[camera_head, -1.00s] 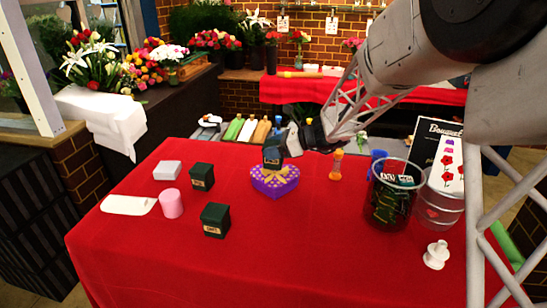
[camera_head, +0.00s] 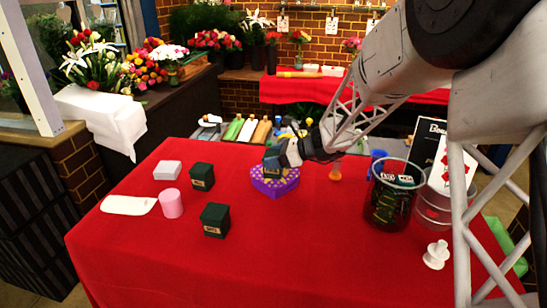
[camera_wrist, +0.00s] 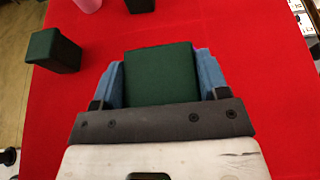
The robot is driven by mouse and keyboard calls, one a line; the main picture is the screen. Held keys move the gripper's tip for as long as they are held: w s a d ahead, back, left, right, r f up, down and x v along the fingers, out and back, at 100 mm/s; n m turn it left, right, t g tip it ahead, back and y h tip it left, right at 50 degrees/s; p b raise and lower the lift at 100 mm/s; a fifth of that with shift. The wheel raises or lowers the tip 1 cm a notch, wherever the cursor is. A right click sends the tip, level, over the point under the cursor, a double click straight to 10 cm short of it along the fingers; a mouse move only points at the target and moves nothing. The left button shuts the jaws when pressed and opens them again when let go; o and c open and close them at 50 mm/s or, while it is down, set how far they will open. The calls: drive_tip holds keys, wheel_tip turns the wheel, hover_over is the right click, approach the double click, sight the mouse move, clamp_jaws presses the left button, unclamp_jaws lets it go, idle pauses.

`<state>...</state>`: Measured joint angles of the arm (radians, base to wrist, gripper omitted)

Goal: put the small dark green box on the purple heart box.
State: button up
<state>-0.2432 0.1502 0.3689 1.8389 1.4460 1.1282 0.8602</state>
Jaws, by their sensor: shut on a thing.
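My gripper (camera_head: 273,160) is shut on a small dark green box (camera_wrist: 160,75), with a blue finger on each side of it in the wrist view. I cannot tell whether the two touch. Two other dark green boxes stand to the left on the red cloth, one farther back (camera_head: 201,176) and one nearer (camera_head: 215,220).
The front middle of the red table (camera_head: 300,260) is clear.

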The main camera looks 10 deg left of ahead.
drive_tip(key=shift+f, duration=0.15)
drive_tip(key=o, duration=1)
drive_tip(key=shift+c, duration=0.2)
drive_tip(key=shift+r, duration=0.2)
drive_tip(key=shift+d+r, duration=0.2)
drive_tip(key=shift+d, duration=0.25)
drive_tip(key=v, duration=1.1)
